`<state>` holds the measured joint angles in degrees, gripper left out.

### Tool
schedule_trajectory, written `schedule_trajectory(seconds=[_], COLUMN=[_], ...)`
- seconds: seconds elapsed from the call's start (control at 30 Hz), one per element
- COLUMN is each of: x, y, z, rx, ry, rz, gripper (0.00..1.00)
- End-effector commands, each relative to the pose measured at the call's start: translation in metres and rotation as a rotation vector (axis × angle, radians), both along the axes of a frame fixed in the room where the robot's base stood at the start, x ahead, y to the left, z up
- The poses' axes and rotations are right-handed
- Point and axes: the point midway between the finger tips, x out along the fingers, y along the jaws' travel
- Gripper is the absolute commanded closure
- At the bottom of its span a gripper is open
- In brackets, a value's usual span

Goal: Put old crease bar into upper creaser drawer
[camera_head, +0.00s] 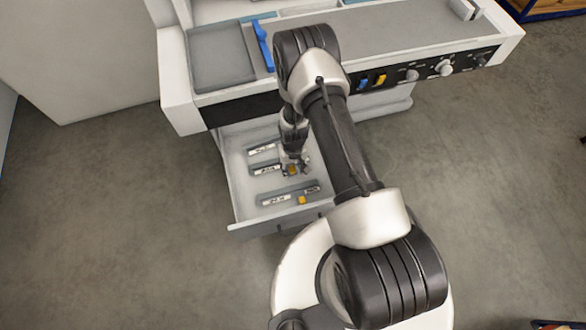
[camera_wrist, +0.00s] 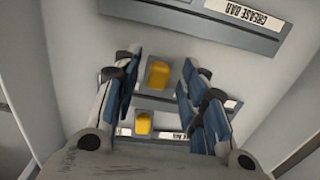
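An open drawer (camera_head: 238,212) of the white machine holds several dark grey pieces with white labels. A yellow block (camera_wrist: 158,75) shows between my gripper's fingers in the wrist view, with gaps on both sides. A second yellow block (camera_wrist: 143,123) lies beyond it. My gripper (camera_head: 292,170) is lowered into the drawer; its blue-padded fingers are open. A grey piece (camera_wrist: 195,18) at the top of the wrist view has a label (camera_wrist: 256,15) reading "CREASE BAR", upside down. I cannot tell which piece is the old crease bar, and my gripper hides part of the drawer.
The machine's top (camera_head: 220,62) carries a blue tool (camera_head: 263,45). A black panel with knobs (camera_head: 445,68) runs along its front, above the drawer. The drawer walls stand close around my gripper. The grey floor (camera_head: 130,230) left of the drawer is clear.

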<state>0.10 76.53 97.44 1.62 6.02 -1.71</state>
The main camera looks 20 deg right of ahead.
Motion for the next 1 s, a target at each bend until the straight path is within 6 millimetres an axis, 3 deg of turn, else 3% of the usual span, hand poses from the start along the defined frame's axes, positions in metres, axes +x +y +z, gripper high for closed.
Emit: schedule_trajectory(seconds=[0.03, 0.2, 0.4, 0.57, 0.67, 0.77, 0.87, 1.0], x=[0.001, 0.001, 0.001, 0.002, 0.01, 0.023, 0.031, 0.024], y=[0.0, 0.0, 0.0, 0.0, 0.0, 0.0, 0.0, 0.0], z=[0.016, 0.055, 0.087, 0.101, 0.125, 0.172, 0.236, 0.322], rx=[0.0, 0.0, 0.0, 0.0, 0.0, 0.0, 0.001, 0.001], ry=[-0.002, -0.003, -0.001, -0.004, -0.019, -0.05, -0.086, -0.135], rz=[0.0, 0.0, 0.0, 0.0, 0.0, 0.0, 0.001, 0.001], gripper=[0.61, 0.61, 0.61, 0.61, 0.61, 0.61, 0.61, 0.61])
